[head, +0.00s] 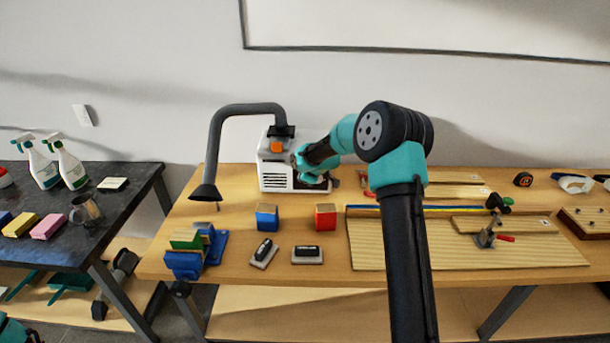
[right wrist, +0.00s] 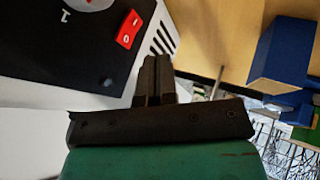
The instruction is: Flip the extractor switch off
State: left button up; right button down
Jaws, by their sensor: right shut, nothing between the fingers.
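The extractor (head: 273,178) is a white box with a vented front and a grey hose arm (head: 213,130) ending in a dark hood, at the back of the wooden bench. Its red rocker switch (right wrist: 129,28), with white markings, sits on the black panel (right wrist: 75,50) in the right wrist view; I cannot tell which side is pressed. My right gripper (right wrist: 157,68) is shut and empty, its fingertips beside the vented edge, close to the switch but seemingly apart from it. In the head view it is at the extractor's right side, fingertips mostly hidden. My left gripper is not in view.
Blue-and-red blocks (head: 326,217) and two dark-topped erasers (head: 307,254) lie in front of the extractor. Wooden boards (head: 470,254) and a clamp (head: 487,236) lie right. A dark table (head: 120,177) with spray bottles is at left.

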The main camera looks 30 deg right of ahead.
jog(key=s+d+r, duration=0.2)
jog(key=s+r, duration=0.2)
jog(key=r, duration=0.4)
jog(key=shift+r, duration=0.2)
